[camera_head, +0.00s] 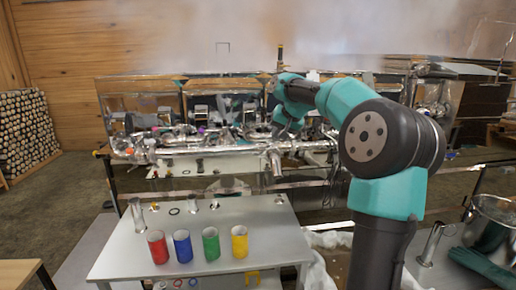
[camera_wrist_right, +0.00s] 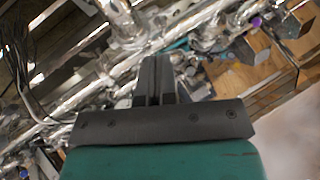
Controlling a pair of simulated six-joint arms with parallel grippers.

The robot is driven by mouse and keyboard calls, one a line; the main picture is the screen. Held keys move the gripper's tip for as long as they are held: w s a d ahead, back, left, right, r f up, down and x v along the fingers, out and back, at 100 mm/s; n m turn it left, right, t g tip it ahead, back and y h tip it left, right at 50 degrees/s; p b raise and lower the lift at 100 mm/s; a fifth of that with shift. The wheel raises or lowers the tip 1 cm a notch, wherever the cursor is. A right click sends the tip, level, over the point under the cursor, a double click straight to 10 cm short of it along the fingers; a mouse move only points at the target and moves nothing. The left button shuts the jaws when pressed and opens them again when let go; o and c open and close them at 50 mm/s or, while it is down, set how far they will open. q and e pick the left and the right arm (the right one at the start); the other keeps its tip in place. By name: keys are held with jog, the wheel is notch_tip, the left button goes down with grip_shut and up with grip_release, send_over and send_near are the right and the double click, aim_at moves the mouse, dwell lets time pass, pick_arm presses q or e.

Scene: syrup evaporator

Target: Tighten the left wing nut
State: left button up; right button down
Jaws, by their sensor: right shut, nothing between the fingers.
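My right gripper (camera_wrist_right: 157,62) is shut, its two dark fingers together with nothing between them. It reaches over the shiny metal pipework (camera_wrist_right: 80,85), which runs slantwise behind the fingers. In the head view my right arm comes in from the right and its wrist bends down to the pipework (camera_head: 190,148). The fingertips are too small there to make out. I cannot pick out the left wing nut for certain among the small bright fittings. I cannot tell whether the fingers touch any fitting. My left gripper is in neither view.
A grey table (camera_head: 140,262) in front holds a red cup (camera_head: 158,248), a blue cup (camera_head: 182,247), a green cup (camera_head: 211,245) and a yellow cup (camera_head: 239,242). A steel pot (camera_head: 492,222) and a dark green glove (camera_head: 484,268) are at the right. Steam hangs above the evaporator.

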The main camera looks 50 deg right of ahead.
aim_at(262, 153)
jog(key=shift+s+d+r, duration=0.35)
jog(key=shift+s+r, duration=0.1)
jog(key=shift+s, duration=0.1)
jog(key=x, duration=1)
jog(key=shift+f, duration=0.1)
jog(key=shift+s, duration=0.15)
